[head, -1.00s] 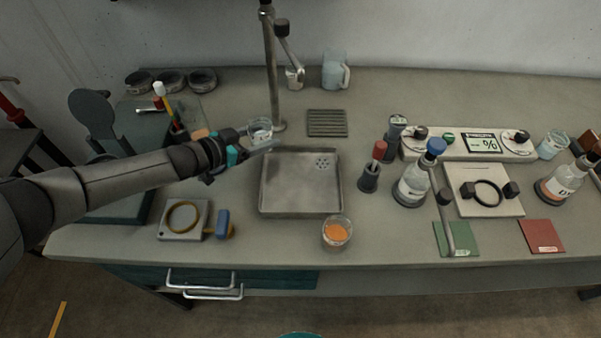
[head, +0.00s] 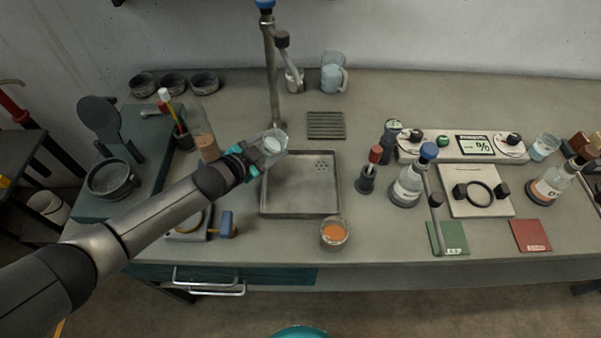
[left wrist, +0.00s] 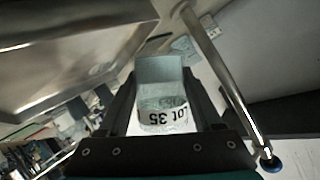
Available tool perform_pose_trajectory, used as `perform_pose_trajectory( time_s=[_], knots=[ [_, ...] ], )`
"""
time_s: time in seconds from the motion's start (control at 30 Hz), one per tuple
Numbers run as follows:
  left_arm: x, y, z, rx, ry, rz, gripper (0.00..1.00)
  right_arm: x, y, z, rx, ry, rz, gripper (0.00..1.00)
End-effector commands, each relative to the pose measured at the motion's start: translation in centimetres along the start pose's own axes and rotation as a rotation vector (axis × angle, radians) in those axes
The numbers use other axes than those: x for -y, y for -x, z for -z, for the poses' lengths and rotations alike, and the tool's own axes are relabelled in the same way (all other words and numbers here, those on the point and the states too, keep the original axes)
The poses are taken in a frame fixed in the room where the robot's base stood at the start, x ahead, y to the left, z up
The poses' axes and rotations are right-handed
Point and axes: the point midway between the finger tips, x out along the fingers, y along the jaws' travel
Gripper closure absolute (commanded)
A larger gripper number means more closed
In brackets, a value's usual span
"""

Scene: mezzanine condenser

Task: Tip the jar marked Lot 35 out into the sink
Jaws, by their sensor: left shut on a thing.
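The clear glass jar (head: 273,143) is held in my left gripper (head: 254,156) over the back left corner of the sink (head: 301,210). In the left wrist view the jar (left wrist: 162,115) sits between both fingers and its label reads Lot 35. In the head view the jar leans toward the sink, with pale contents inside. The sink is a shallow square metal basin with a drain at its back right, and it looks empty. My right gripper is not in view.
A tall metal tap post (head: 270,75) stands just behind the jar. A glass with orange contents (head: 335,233) stands at the sink's front edge. A red-topped bottle (head: 369,172) stands right of the sink. A slotted grey mat (head: 326,125) lies behind it.

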Motion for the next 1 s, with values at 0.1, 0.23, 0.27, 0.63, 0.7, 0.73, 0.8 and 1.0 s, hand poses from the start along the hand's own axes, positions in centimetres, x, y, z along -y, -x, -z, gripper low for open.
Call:
perform_pose_trajectory(
  time_s=[0.1,0.23,0.27,0.63,0.7,0.73,0.8,1.0],
  knots=[
    [-0.8,-0.1,-0.1,0.006,-0.051,0.022,1.00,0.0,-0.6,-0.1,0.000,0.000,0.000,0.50],
    [-1.4,-0.3,-0.1,0.014,-0.112,0.047,1.00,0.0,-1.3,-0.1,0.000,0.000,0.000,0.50],
    [-1.5,-0.3,-0.1,0.015,-0.125,0.054,1.00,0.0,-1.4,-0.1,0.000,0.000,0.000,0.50],
    [-1.9,-0.4,-0.2,0.031,-0.235,0.099,1.00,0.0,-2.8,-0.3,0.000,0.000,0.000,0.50],
    [-1.9,-0.4,-0.3,0.033,-0.243,0.102,1.00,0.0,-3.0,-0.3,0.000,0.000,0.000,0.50],
    [-1.9,-0.4,-0.3,0.034,-0.247,0.104,1.00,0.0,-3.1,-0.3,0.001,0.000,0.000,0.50],
    [-2.0,-0.5,-0.3,0.035,-0.256,0.108,1.00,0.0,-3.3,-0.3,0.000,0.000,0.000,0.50],
    [-2.1,-0.5,-0.4,0.038,-0.280,0.118,1.00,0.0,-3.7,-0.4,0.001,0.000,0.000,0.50]
  ],
)
